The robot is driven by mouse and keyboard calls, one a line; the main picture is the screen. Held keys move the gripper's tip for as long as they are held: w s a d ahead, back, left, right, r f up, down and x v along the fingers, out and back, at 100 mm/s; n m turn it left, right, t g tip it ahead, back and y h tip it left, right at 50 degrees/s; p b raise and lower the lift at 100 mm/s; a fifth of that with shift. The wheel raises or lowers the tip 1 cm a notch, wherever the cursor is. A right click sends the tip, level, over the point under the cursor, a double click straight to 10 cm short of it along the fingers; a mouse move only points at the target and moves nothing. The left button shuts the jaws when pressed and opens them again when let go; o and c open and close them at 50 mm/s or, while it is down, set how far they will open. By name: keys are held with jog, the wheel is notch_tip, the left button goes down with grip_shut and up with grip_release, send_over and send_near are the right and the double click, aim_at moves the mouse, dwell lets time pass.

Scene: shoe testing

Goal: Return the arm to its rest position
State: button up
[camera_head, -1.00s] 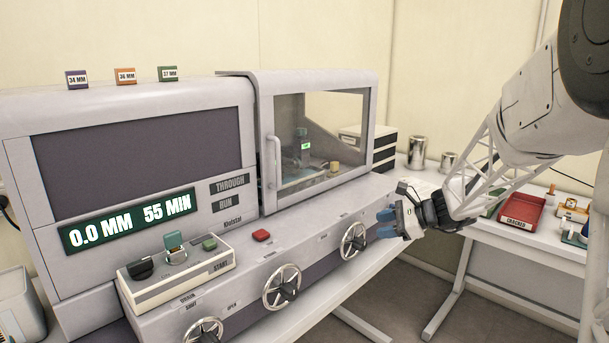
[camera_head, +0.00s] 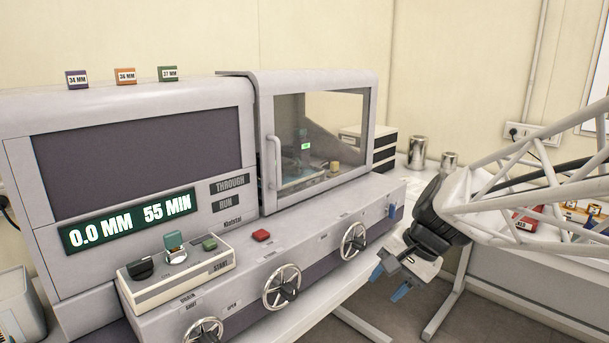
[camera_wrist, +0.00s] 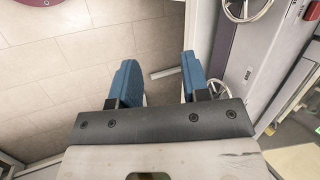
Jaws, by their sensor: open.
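My gripper (camera_head: 389,282) is at the right of the head view, in front of the right end of the machine (camera_head: 330,215). Its two blue fingers point down and to the left and are apart, with nothing between them. In the wrist view my gripper (camera_wrist: 159,75) shows spread fingers over the tiled floor, apart from the machine front (camera_wrist: 225,45). My lattice forearm reaches in from the right edge of the head view.
Handwheels (camera_head: 354,242) line the machine's front. The clear-windowed door (camera_head: 320,125) is shut. A side table (camera_head: 500,262) stands right, with a red tray (camera_head: 527,219) partly behind my arm. Metal cups (camera_head: 418,152) stand behind. The floor below my gripper is open.

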jog(key=s+d+n+h, duration=0.1)
jog(key=s+n+h, duration=0.1)
jog(key=s, duration=0.6)
jog(key=s+d+f+n+t+h, duration=0.1)
jog(key=s+d+n+h, duration=0.1)
jog(key=s, duration=0.5)
jog(key=shift+s+f+n+h, duration=0.3)
jog(key=shift+n+h, duration=0.4)
jog(key=shift+n, duration=0.7)
jog(key=shift+o, duration=0.3)
jog(key=shift+r, duration=0.1)
